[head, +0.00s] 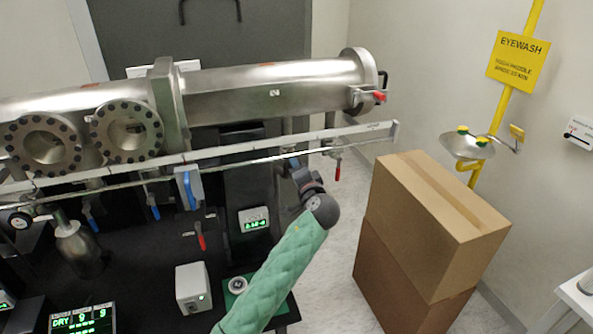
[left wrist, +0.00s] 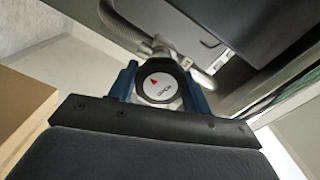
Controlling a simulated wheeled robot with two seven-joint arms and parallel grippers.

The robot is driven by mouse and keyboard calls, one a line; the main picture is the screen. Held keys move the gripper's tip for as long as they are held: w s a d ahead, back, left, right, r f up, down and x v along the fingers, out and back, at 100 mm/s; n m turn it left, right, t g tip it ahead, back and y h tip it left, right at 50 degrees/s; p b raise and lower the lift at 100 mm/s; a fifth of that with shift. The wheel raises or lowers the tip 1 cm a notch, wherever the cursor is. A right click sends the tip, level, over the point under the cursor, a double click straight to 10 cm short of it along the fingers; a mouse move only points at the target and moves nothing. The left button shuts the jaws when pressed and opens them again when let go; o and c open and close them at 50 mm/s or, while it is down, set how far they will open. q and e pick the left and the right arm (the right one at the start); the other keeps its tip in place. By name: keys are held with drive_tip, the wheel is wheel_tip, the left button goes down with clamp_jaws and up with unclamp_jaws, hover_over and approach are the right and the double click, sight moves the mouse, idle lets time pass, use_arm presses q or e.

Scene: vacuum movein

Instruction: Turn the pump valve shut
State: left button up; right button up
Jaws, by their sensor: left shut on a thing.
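The pump valve knob (left wrist: 160,82) is a round black knob with a white face and a small red arrow, in the middle of the left wrist view. The arrow points to the upper left in that picture. My left gripper (head: 295,168) reaches up at the end of my green-sleeved arm, under the right part of the big steel pipe. In the left wrist view its two blue fingers (left wrist: 161,88) stand on either side of the knob and are shut on it. In the head view the gripper and wrist hide the knob. My right gripper is out of view.
The steel pipe (head: 270,92) and a long rail (head: 250,150) run above my left gripper. A red-handled valve (head: 337,172) hangs to its right. Stacked cardboard boxes (head: 425,210) stand right of my arm. A small white box (head: 193,287) stands to its left.

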use_arm(q)
drive_tip(key=m, duration=0.3)
drive_tip(key=shift+f+m, duration=0.1)
drive_tip(key=shift+m, duration=0.3)
drive_tip(key=m, duration=0.4)
drive_tip(key=shift+m, duration=0.3)
drive_tip(key=m, duration=0.4)
drive_tip(key=shift+f+p, duration=0.1)
drive_tip(key=shift+p, duration=0.2)
drive_tip(key=m, duration=0.4)
drive_tip(key=shift+f, duration=0.1)
drive_tip(key=m, duration=0.4)
drive_tip(key=shift+m, duration=0.3)
drive_tip(key=m, duration=0.4)
drive_tip(key=shift+s+a+m, duration=0.1)
drive_tip(key=shift+m, duration=0.2)
drive_tip(key=m, duration=0.4)
drive_tip(key=shift+m, duration=1.8)
